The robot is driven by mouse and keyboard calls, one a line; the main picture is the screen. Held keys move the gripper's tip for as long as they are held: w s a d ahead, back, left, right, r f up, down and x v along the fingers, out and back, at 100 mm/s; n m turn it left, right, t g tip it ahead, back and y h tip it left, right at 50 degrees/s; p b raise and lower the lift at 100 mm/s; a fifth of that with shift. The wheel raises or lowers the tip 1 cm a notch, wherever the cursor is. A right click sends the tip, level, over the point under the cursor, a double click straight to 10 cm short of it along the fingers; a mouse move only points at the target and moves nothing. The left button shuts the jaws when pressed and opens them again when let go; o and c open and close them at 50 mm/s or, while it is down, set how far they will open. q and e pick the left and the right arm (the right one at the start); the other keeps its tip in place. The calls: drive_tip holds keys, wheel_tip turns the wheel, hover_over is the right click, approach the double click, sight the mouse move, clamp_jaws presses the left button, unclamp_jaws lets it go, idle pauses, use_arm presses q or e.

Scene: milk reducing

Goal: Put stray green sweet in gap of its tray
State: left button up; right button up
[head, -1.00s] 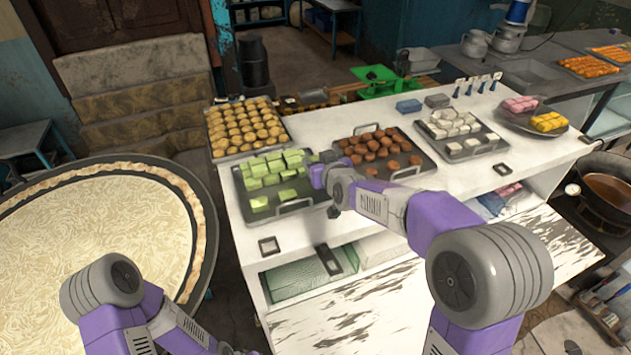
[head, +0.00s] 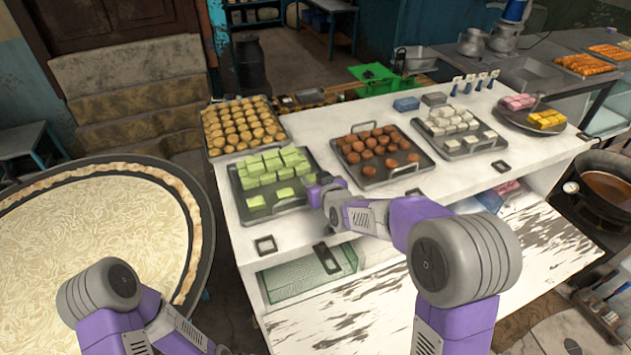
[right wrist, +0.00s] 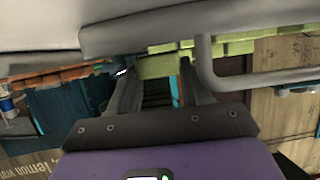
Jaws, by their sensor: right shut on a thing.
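The dark tray of green sweets (head: 240,196) is at the left of the white counter. Rows of pale green sweets (head: 270,168) fill its back, with a sparser front row and bare tray around it. My right gripper (head: 314,188) is at the tray's right edge, its fingers small and partly hidden by my wrist. In the right wrist view a green sweet (right wrist: 158,66) sits between the two fingertips, and the gripper is shut on it. The tray's handle (right wrist: 207,62) and more green sweets show close by. Only my left arm shows at lower left; its gripper is out of frame.
A tray of brown balls (head: 368,180) stands just right of the green tray, and a tray of white sweets (head: 490,143) beyond it. A tray of round golden sweets (head: 215,152) is behind. A wide pan (head: 205,240) is at left. The counter's front strip is mostly clear.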

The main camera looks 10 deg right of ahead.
drive_tip(key=shift+s+f+b, duration=0.1)
drive_tip(key=shift+f+b, duration=0.25)
drive_tip(key=shift+f, duration=0.2)
drive_tip(key=o, duration=1.2)
drive_tip(key=shift+s+f, duration=0.1)
drive_tip(key=shift+f, duration=0.05)
drive_tip(key=shift+o, duration=0.2)
drive_tip(key=shift+r+p, duration=0.45)
drive_tip(key=shift+p, duration=0.1)
drive_tip(key=shift+a+r+p, duration=0.1)
drive_tip(key=shift+r+p, duration=0.3)
drive_tip(key=shift+p, duration=0.05)
drive_tip(key=p+v, duration=0.1)
drive_tip(key=v, duration=1)
drive_tip(key=shift+s+d+r, duration=0.2)
drive_tip(key=shift+s+r, duration=0.05)
drive_tip(key=shift+s, duration=0.05)
